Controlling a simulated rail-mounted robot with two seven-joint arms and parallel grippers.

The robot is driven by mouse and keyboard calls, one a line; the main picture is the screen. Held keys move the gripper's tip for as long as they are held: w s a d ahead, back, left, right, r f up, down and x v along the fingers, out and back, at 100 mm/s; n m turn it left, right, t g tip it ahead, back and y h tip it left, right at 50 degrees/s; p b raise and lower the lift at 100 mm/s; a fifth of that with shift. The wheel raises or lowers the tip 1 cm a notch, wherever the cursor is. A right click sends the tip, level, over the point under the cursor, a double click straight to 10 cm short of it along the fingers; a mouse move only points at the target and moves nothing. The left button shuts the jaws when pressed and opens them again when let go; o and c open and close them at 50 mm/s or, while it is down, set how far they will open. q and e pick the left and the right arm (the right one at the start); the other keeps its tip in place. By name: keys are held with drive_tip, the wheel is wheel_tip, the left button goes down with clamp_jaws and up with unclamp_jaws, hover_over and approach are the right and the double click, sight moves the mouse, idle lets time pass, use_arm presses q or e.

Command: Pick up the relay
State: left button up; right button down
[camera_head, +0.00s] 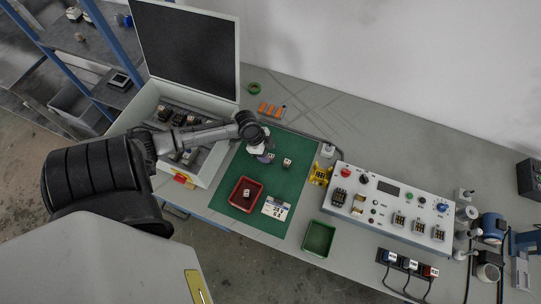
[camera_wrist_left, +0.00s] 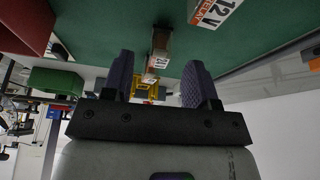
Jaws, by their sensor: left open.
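A small relay (camera_head: 287,162) with a pale labelled face sits on the green mat (camera_head: 288,189). In the left wrist view a relay (camera_wrist_left: 159,45) with a pale label shows beyond the fingertips, framed between them. My left gripper (camera_head: 264,157) is over the mat, just left of that relay. Its two dark fingers (camera_wrist_left: 158,72) are apart, with nothing seen held between them. Another small relay (camera_head: 246,192) lies in the red tray (camera_head: 236,202). My right gripper is not in view.
An open case (camera_head: 146,103) stands left.

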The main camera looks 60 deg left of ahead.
sight(270, 156)
use_arm(q)
drive_tip(key=shift+x, duration=1.95)
drive_tip(key=shift+c, duration=0.5)
clamp_jaws()
